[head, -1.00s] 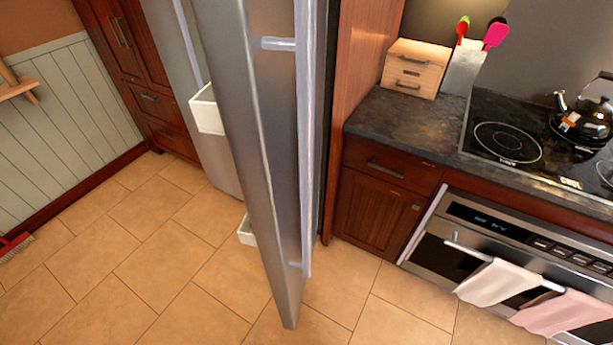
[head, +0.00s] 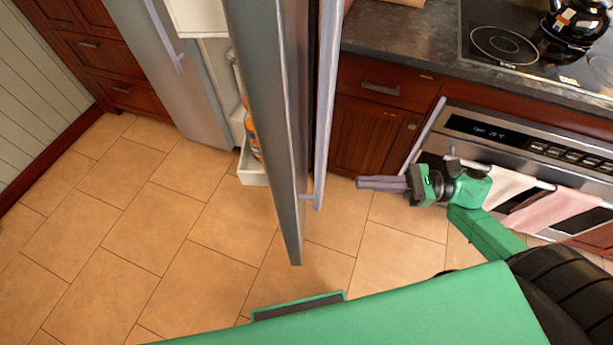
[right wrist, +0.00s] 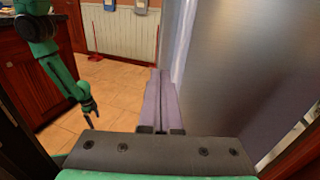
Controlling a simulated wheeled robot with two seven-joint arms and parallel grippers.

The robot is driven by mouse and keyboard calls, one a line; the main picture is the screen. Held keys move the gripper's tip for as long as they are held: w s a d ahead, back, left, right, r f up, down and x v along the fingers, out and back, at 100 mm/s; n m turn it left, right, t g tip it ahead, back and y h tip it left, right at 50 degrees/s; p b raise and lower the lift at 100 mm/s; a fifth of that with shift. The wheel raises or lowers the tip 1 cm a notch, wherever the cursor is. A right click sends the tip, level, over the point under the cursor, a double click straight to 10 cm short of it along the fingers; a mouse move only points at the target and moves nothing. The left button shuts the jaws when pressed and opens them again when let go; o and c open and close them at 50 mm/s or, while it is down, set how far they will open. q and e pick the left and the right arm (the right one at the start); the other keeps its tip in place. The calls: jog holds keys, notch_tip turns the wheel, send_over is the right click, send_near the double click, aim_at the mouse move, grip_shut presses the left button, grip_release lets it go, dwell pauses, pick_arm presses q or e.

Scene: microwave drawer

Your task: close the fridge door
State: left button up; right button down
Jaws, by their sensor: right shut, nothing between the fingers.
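The fridge door (head: 262,90) stands open and is seen nearly edge-on in the head view, with its long handle (head: 326,100) on the right side. White shelf bins (head: 252,170) show on its left, inner side. My right gripper (head: 358,183) is shut and empty, to the right of the door's lower part and apart from it, pointing left. In the right wrist view, its fingers (right wrist: 158,85) point ahead beside the grey door face (right wrist: 235,70). My left gripper (right wrist: 90,106) shows small at the left of that view; its jaws are unclear.
The oven (head: 500,140) with hanging towels (head: 540,212) is close behind my right gripper. A counter (head: 420,42) with a stove is above. A second fridge door (head: 165,75) stands at the left. The tiled floor (head: 130,225) is clear.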

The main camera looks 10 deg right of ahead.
jog(key=p, duration=0.4)
send_near(296, 177)
jog(key=x, duration=0.3)
jog(key=r+x, duration=0.1)
jog(key=x, duration=0.1)
jog(key=shift+s+a, duration=0.2)
jog(key=shift+a, duration=0.15)
jog(key=shift+w+a+f, duration=0.1)
jog(key=shift+a+f, duration=0.2)
jog(key=shift+a, duration=0.35)
